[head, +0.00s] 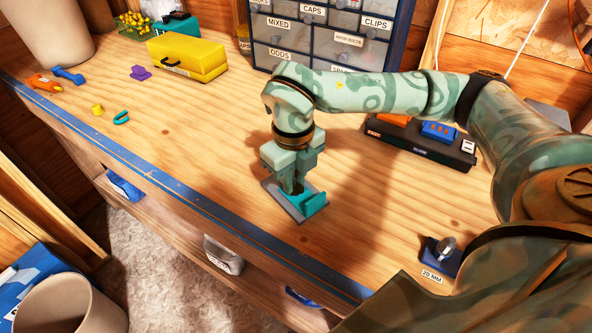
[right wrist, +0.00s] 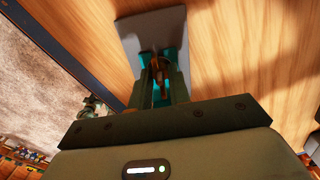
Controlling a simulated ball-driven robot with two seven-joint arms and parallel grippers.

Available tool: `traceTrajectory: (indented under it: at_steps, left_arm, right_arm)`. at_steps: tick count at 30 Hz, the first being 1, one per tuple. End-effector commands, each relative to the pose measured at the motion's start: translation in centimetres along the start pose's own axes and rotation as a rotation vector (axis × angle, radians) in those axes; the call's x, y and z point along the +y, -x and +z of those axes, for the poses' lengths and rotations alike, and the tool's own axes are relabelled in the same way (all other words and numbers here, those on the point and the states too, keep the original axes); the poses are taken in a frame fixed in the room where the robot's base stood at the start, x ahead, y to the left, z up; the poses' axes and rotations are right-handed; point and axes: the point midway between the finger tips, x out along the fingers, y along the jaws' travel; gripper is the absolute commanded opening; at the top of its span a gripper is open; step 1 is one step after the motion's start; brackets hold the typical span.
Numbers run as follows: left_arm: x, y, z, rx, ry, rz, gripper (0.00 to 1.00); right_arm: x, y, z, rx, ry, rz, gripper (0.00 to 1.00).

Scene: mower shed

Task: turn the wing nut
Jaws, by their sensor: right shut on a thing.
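My right gripper (head: 297,188) points down over a small fixture on the bench. The fixture is a grey plate (head: 282,204) with a teal block (head: 314,205) on it. In the right wrist view, the gripper (right wrist: 161,68) is shut on a small brown, brass-like piece, which looks to be the wing nut (right wrist: 158,64). The grey plate (right wrist: 150,28) extends beyond the fingertips there, with teal parts on both sides. The fingers hide most of the wing nut, and its wings cannot be made out. In the head view it is hidden. My left gripper is not in view.
A yellow box (head: 188,57), a purple piece (head: 140,73) and small tools lie at the back left. A drawer cabinet (head: 330,38) stands behind. A black tray (head: 420,142) is right of the gripper. The blue front edge (head: 180,175) is close; bench left of the fixture is clear.

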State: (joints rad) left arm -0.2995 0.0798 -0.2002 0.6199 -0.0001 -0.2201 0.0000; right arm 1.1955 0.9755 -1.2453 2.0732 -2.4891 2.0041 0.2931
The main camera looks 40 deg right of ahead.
Motion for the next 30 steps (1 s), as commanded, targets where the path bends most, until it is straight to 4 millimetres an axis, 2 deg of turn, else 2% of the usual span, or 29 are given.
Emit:
traceTrajectory:
  at_steps: [1, 2, 11, 12, 14, 24, 26, 30]
  left_arm:
    - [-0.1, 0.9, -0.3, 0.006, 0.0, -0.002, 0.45]
    - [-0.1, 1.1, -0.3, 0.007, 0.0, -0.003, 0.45]
    - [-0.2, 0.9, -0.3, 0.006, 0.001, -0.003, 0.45]
    - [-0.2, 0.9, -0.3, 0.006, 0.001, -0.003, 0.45]
    - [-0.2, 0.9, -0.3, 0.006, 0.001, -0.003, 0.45]
    - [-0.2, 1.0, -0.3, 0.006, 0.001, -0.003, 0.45]
    - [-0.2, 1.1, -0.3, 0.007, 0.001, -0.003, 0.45]
    - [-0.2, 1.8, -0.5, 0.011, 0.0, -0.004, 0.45]
  right_arm:
    - [0.0, 0.7, 0.0, -0.003, 0.042, -0.001, 0.0]
    - [0.0, 0.6, 0.0, -0.003, 0.063, -0.001, 0.0]
    - [0.0, 0.0, 0.0, -0.001, 0.093, 0.001, 0.0]
    - [0.0, 0.0, 0.0, -0.001, 0.093, 0.001, 0.24]
    - [0.0, 0.0, 0.0, -0.001, 0.093, 0.001, 0.41]
    - [0.0, 0.4, 0.0, -0.001, 0.092, 0.001, 0.41]
    - [0.0, 1.0, 0.1, -0.003, 0.092, 0.001, 0.41]
    - [0.0, 3.9, 0.1, -0.007, 0.092, 0.0, 0.41]
